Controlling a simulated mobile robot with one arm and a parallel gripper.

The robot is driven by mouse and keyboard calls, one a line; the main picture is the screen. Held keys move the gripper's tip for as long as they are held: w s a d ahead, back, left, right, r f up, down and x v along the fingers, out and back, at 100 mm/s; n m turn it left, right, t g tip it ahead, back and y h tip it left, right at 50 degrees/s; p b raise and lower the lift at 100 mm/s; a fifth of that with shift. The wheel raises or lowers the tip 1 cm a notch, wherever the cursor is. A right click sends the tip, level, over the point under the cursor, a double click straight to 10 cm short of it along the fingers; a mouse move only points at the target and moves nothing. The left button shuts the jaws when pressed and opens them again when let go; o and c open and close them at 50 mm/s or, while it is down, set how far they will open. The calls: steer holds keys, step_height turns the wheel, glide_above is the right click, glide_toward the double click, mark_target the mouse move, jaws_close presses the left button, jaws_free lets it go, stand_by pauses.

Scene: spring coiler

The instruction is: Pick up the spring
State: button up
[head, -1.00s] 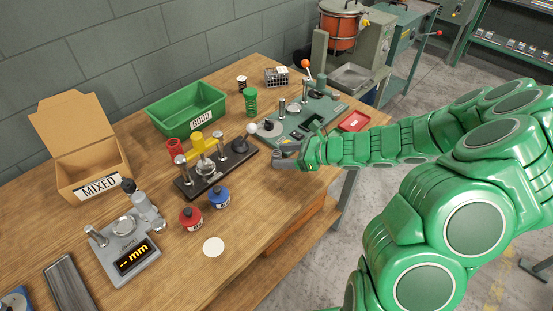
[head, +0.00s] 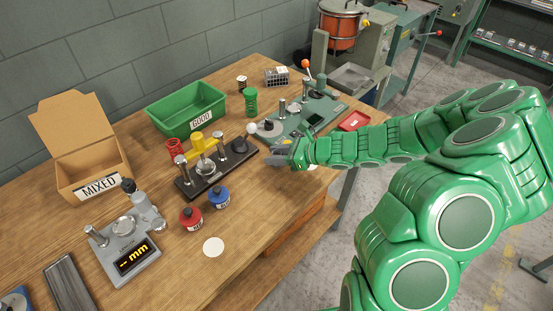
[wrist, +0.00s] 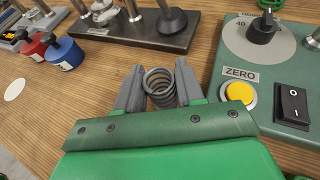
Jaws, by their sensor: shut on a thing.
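A grey coil spring (wrist: 160,86) is between the two grey fingers of my gripper (wrist: 160,90) in the wrist view. The fingers touch it on both sides, and its open coil end faces the camera. In the head view my gripper (head: 278,157) is at the right part of the wooden table, between the black test stand and the green coiler machine. The spring cannot be made out there.
The green machine (wrist: 275,75) with a ZERO label and yellow button is close right. A black-based stand (head: 215,170) is left. Behind are a green GOOD bin (head: 188,109), a green spring (head: 250,101) and a red spring (head: 175,148). A MIXED box (head: 92,172) is far left.

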mark_target(276, 153)
steer(key=shift+c, duration=0.3)
steer(key=shift+r, duration=0.1)
steer(key=shift+r, duration=4.95)
